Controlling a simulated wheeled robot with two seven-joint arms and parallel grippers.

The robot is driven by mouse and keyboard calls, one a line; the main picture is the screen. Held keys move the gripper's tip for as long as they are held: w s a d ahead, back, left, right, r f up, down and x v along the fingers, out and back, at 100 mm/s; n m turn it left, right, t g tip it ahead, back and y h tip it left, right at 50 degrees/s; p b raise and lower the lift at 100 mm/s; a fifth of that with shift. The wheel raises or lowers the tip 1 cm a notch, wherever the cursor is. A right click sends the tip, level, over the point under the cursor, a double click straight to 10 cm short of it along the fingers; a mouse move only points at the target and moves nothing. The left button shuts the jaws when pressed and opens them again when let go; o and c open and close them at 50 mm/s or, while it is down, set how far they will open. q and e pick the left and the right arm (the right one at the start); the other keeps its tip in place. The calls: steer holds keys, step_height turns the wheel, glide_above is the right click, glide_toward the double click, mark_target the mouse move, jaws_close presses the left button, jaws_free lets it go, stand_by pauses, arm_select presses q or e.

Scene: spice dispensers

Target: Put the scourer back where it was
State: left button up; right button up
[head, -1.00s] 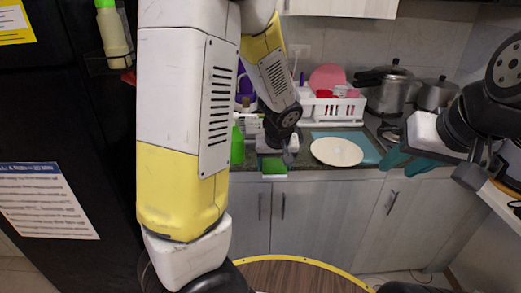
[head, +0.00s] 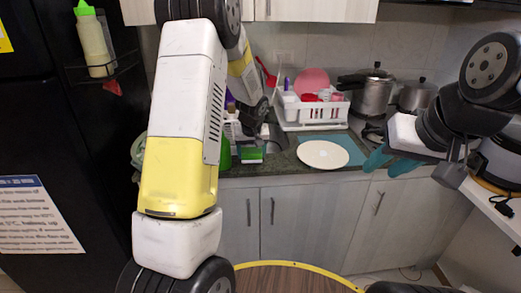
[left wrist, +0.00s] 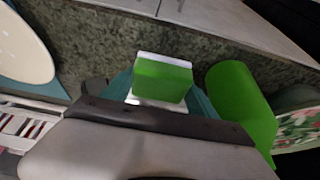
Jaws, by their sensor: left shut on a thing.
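The scourer (head: 250,154) is a green block with a white edge. It is at the counter's front edge, left of the white plate, in the head view. My left gripper (head: 263,135) is shut on it. In the left wrist view the scourer (left wrist: 163,80) sticks out beyond the dark gripper body, over the speckled counter. I cannot tell whether it touches the counter. My right gripper (head: 457,165) is at the right, in front of the counter, away from the scourer; its jaw gap is unclear.
A green bottle (left wrist: 238,95) stands close beside the scourer. The white plate (head: 323,154) lies on a teal mat. A white dish rack (head: 313,113) and metal pots (head: 372,95) stand behind.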

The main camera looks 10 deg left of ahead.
arm_select(q)
steer(key=shift+f, duration=0.8)
steer(key=shift+f, duration=0.1)
steer(key=o, duration=1.3)
steer(key=s+d+r+m+h, duration=0.1)
steer(key=s+r, duration=0.7)
steer(key=r, duration=0.2)
steer(key=s+d+r+h, duration=0.1)
steer(key=s+r, duration=0.7)
steer(key=r, duration=0.3)
steer(key=s+d+r+m, duration=0.1)
steer(key=s, duration=0.4)
steer(key=s+d+r+m+t+h, duration=0.1)
steer(key=s, duration=0.5)
steer(key=s+r, duration=0.1)
steer(key=s, duration=0.5)
steer(key=shift+s+d+m+t, duration=0.1)
steer(key=shift+d+m+t, duration=0.3)
